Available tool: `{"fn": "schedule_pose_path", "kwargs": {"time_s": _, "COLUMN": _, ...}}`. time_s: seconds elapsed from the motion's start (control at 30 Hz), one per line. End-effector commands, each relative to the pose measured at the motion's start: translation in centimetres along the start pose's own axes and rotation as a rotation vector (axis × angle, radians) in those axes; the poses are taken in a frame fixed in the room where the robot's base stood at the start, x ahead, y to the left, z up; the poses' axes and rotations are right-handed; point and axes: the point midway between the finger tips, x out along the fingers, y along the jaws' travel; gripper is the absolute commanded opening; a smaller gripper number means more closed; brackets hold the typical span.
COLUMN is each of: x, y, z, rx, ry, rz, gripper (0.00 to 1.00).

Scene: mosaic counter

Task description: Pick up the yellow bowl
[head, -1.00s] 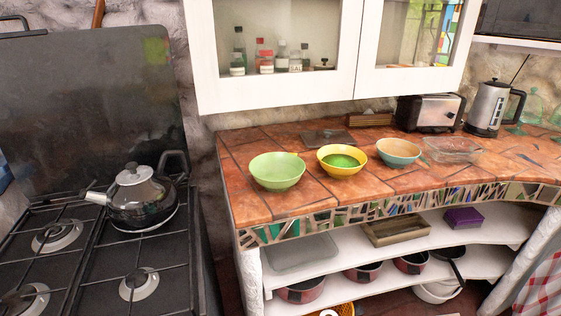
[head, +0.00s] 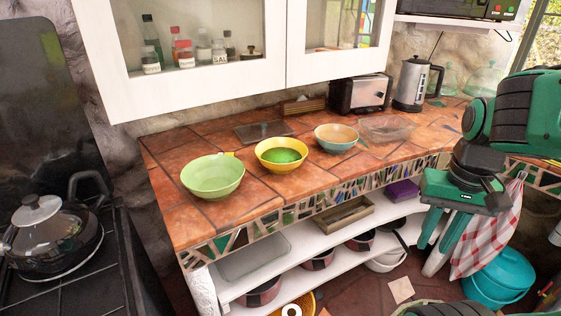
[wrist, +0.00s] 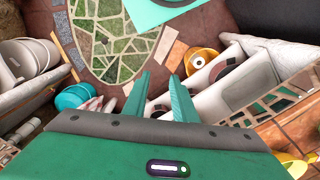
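The yellow bowl (head: 268,164) sits upright on the tiled counter in the head view, its inside green. My green gripper (head: 432,255) is at the right of the head view, in front of the counter, well apart from the yellow bowl. In the wrist view my gripper (wrist: 160,75) points down toward the floor, its two fingers apart with nothing between them. A yellow piece at the wrist view's lower right is cut off; I cannot tell which thing it is.
A glass bowl (head: 387,128), toaster (head: 360,94) and kettle (head: 411,84) stand farther right on the counter. White cabinets (head: 200,90) hang above. Shelves below hold pans and a tray (head: 253,256). A stove with a kettle (head: 45,235) is at left. Bare tiles lie before the bowls.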

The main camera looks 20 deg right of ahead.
Motion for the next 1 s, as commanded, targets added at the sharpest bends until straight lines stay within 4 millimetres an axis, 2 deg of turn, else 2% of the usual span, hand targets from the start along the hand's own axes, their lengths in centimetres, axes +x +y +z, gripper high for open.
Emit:
{"fn": "schedule_pose_path", "kwargs": {"time_s": 0.07, "x": -0.6, "y": -2.0, "z": -2.3, "rx": 0.024, "ry": 0.030, "rz": -0.009, "gripper": 0.25}}
{"fn": "schedule_pose_path", "kwargs": {"time_s": 0.17, "x": -1.7, "y": -5.8, "z": -6.8, "rx": 0.094, "ry": 0.090, "rz": -0.046, "gripper": 0.25}}
{"fn": "schedule_pose_path", "kwargs": {"time_s": 0.3, "x": -3.5, "y": -13.2, "z": -13.2, "rx": 0.215, "ry": 0.162, "rz": -0.160, "gripper": 0.25}}
{"fn": "schedule_pose_path", "kwargs": {"time_s": 0.4, "x": -4.6, "y": -18.8, "z": -16.6, "rx": 0.296, "ry": 0.177, "rz": -0.264, "gripper": 0.25}}
{"fn": "schedule_pose_path", "kwargs": {"time_s": 0.5, "x": -5.5, "y": -23.7, "z": -18.9, "rx": 0.366, "ry": 0.163, "rz": -0.362, "gripper": 0.25}}
{"fn": "schedule_pose_path", "kwargs": {"time_s": 0.6, "x": -6.1, "y": -27.3, "z": -20.1, "rx": 0.415, "ry": 0.140, "rz": -0.435, "gripper": 0.25}}
{"fn": "schedule_pose_path", "kwargs": {"time_s": 0.77, "x": -6.3, "y": -30.0, "z": -20.8, "rx": 0.454, "ry": 0.112, "rz": -0.491, "gripper": 0.25}}
{"fn": "schedule_pose_path", "kwargs": {"time_s": 1.0, "x": -3.4, "y": -31.6, "z": -21.5, "rx": 0.457, "ry": 0.107, "rz": -0.494, "gripper": 0.25}}
